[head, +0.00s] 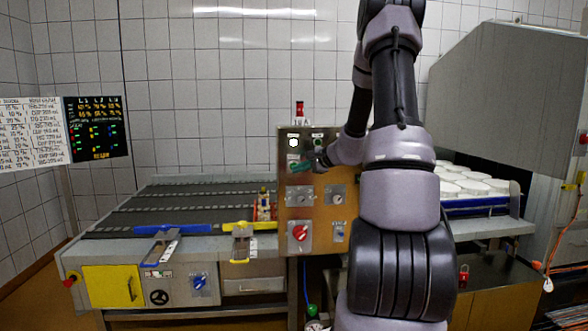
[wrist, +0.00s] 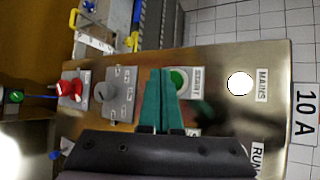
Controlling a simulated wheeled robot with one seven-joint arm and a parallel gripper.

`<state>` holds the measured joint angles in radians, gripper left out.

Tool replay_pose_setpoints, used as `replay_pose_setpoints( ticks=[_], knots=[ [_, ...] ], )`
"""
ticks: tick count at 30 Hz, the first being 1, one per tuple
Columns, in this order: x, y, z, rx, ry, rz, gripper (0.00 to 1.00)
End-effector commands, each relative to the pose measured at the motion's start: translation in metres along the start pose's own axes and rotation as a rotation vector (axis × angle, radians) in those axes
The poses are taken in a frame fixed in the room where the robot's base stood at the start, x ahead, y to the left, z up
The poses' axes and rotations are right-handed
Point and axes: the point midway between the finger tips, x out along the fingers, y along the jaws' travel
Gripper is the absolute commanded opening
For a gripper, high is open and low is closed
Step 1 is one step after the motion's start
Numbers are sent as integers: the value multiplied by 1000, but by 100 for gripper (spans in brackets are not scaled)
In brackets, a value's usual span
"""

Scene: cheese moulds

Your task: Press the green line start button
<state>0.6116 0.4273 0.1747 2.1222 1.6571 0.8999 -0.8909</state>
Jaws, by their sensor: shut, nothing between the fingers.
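The green start button (wrist: 179,79) is round and sits on a plate marked START on the steel control panel (head: 318,222). In the wrist view it shows just right of my gripper (wrist: 161,72), whose teal fingers are shut together with nothing between them. The right finger covers part of the button's plate. I cannot tell whether the fingertips touch the panel or the button. In the head view my gripper (head: 293,167) is in front of the panel's upper left, and the button is hidden behind it.
A lit white MAINS lamp (wrist: 240,83) is beside the button. A grey selector (wrist: 104,92) and a red rotary switch (wrist: 70,88) are on the other side. A conveyor (head: 170,205) lies left of the panel. White moulds (head: 475,186) stand at the right.

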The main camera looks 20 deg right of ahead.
Motion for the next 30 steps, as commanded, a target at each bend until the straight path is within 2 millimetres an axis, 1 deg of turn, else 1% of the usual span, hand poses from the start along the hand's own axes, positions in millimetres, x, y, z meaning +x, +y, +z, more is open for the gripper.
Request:
replay_pose_setpoints(
  ticks=[11, 20, 30],
  knots=[
    [0, 0, 0, 0, 0, 0, 0],
    [6, -4, -4, 1, 0, 0, 0],
    [6, -4, -4, 0, 0, 0, 0]
  ],
)
